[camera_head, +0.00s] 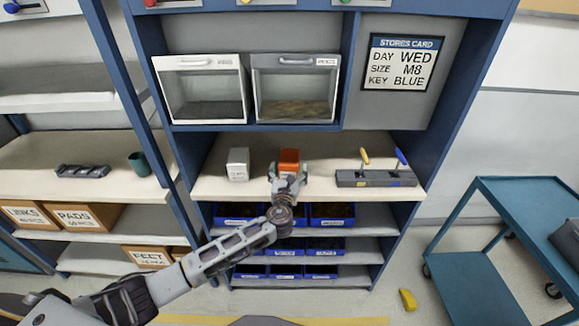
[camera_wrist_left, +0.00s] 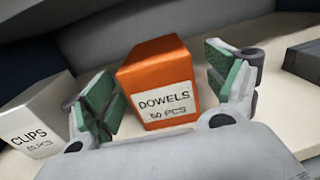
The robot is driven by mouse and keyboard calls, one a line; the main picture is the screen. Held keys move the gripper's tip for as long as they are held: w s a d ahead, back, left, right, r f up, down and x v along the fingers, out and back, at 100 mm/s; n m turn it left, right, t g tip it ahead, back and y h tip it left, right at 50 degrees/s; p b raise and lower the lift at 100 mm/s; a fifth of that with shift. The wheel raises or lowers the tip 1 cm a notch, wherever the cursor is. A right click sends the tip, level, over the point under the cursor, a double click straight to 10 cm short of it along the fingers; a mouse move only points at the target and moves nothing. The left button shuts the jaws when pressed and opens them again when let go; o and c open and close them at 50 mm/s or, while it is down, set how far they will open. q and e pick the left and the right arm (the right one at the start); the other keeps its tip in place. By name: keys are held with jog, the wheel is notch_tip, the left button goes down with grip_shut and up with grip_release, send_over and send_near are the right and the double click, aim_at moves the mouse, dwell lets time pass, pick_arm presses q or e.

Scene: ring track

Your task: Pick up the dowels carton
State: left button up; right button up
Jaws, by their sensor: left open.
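The dowels carton (camera_head: 289,157) is an orange box with a white label, standing on the cream shelf of the blue unit. In the left wrist view the carton (camera_wrist_left: 157,68) reads "DOWELS" and sits between the open fingers. My left gripper (camera_head: 288,177) is open at the front of the carton. In the left wrist view the gripper's green-padded fingers (camera_wrist_left: 165,95) stand apart on either side of it, with gaps showing. The carton's lower part is hidden by the gripper in the head view. My right gripper is not in view.
A white clips carton (camera_head: 238,164) stands left of the dowels carton, close to the left finger. A grey holder (camera_head: 376,178) with yellow- and blue-handled tools stands to the right. Clear-fronted bins (camera_head: 203,60) are above, blue bins (camera_head: 332,214) below. A teal cart (camera_head: 470,262) stands right.

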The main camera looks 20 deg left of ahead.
pick_arm(q)
jog(key=shift+w, duration=0.1)
dwell(0.3)
jog(key=shift+w+a+f, duration=0.1)
jog(key=shift+w+a, duration=0.1)
jog(key=shift+w, duration=0.65)
jog(key=shift+w+a, duration=0.15)
jog(key=shift+w, duration=0.65)
jog(key=shift+w+a+f, duration=0.1)
jog(key=shift+w+a, duration=0.1)
jog(key=shift+w, duration=0.65)
jog(key=c, duration=1.1)
jog(key=shift+r, duration=0.1)
